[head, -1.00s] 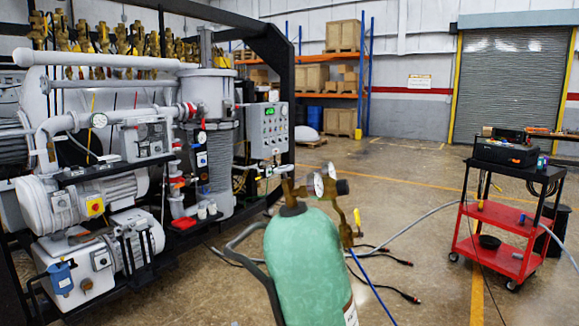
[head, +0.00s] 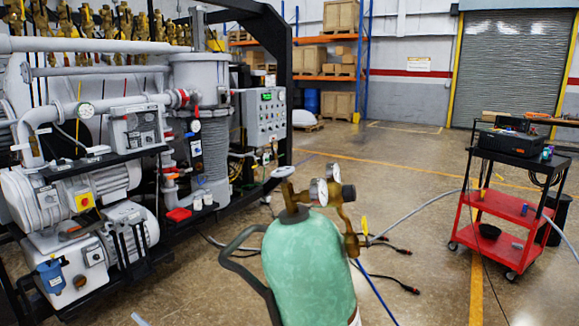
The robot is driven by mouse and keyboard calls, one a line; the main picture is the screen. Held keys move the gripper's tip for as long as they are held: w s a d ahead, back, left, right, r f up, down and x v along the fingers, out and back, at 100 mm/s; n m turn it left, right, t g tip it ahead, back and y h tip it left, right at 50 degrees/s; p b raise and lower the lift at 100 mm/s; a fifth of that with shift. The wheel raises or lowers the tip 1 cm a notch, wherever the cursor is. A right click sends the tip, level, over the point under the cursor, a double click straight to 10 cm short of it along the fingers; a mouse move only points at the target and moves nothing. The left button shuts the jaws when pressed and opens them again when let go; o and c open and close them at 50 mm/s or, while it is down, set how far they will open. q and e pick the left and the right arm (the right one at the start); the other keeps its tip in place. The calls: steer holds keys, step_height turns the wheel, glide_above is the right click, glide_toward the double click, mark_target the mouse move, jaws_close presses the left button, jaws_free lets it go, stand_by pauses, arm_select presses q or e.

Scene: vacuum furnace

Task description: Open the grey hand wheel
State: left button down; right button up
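The grey hand wheel (head: 283,171) is a small pale disc on top of the brass valve (head: 291,194) of a green gas cylinder (head: 309,265). The cylinder stands upright in the lower middle of the head view. A brass regulator with two round gauges (head: 319,191) is joined to the valve's right side. Nothing touches the wheel. How far the valve is turned cannot be seen. Neither of my grippers is recognisable in view. A small pale sliver (head: 140,319) shows at the bottom edge, too little to identify.
The vacuum furnace with its pumps and pipes (head: 90,190) fills the left. A dark curved cart handle (head: 238,250) is left of the cylinder. A blue hose (head: 376,292) and dark cables (head: 400,285) lie at right. A red cart (head: 505,215) stands farther right, with open floor between.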

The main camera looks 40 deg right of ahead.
steer(key=w+d+r+m+h+p, duration=0.1)
steer(key=w+d+r+m+h, duration=0.15)
steer(key=w+h, duration=0.2)
steer(key=w+d+r+m+h, duration=0.1)
steer(key=w+d+r+h, duration=0.15)
steer(key=w+r, duration=0.2)
steer(key=w+d+r+m+g+h+p, duration=0.1)
steer(key=w+d+r+m+h, duration=0.3)
steer(key=d+r+h, duration=0.5)
steer(key=s+d+r+m+g+h+p, duration=0.2)
steer(key=s+d+r+m+g+h, duration=0.45)
steer(key=d+r+m+h, duration=0.35)
steer(key=m+g+h+p, duration=0.1)
steer(key=m+g+p, duration=0.6)
steer(key=g, duration=0.2)
glide_toward(289, 168)
steer(key=w+d, duration=0.1)
steer(key=d, duration=0.2)
steer(key=w+d, duration=0.1)
steer(key=d, duration=0.3)
steer(key=w+d, duration=0.1)
steer(key=d, duration=0.3)
steer(key=shift+w+f, duration=0.25)
steer(key=shift+d+f, duration=0.15)
steer(key=shift+d, duration=0.2)
steer(key=shift+c, duration=0.2)
